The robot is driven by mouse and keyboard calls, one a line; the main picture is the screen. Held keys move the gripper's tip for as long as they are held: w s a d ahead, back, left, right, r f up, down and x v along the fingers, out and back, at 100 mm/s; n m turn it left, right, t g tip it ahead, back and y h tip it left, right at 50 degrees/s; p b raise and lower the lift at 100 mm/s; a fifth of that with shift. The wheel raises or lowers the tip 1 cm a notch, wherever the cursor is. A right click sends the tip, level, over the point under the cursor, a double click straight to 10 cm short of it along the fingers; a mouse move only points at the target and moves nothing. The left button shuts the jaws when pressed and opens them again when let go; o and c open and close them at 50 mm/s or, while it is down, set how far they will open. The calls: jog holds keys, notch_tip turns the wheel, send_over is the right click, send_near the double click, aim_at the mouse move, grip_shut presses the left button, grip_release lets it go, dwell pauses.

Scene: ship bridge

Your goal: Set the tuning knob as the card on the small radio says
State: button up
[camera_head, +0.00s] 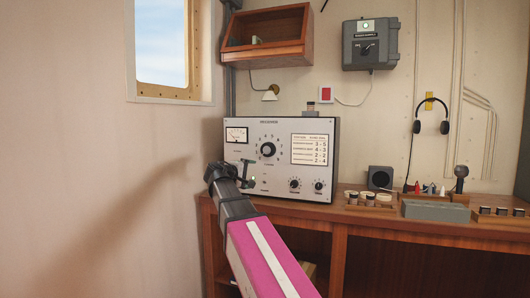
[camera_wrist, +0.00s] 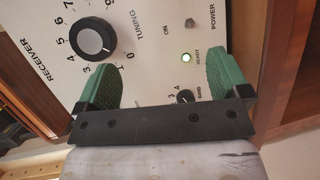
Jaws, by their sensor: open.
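The receiver (camera_head: 290,122) is a pale panel on the wooden desk, with a meter and a printed card (camera_head: 313,149) of number pairs; its small words are unreadable. Its round black tuning knob (camera_head: 268,150) sits in a numbered scale. In the wrist view the tuning knob (camera_wrist: 90,37) is at upper left, and its pale mark seems to point towards the 0–1 end. My gripper (camera_head: 244,172) is in front of the panel's lower left. In the wrist view my gripper (camera_wrist: 163,68) has green fingers wide apart with nothing between them; the knob is beyond the left finger, apparently untouched.
A grey box with a dial (camera_head: 370,45) hangs on the wall. A dark cube (camera_head: 380,178) and several small items stand right on the desk. A wooden shelf (camera_head: 268,50) is above the receiver.

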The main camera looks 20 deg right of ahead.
jog(key=h, duration=0.2)
send_near(266, 150)
jog(key=shift+t, duration=0.4)
jog(key=x, duration=0.9)
jog(key=shift+d+f, duration=0.15)
jog(key=shift+d, duration=0.1)
jog(key=shift+c, duration=0.2)
jog(key=c, duration=0.9)
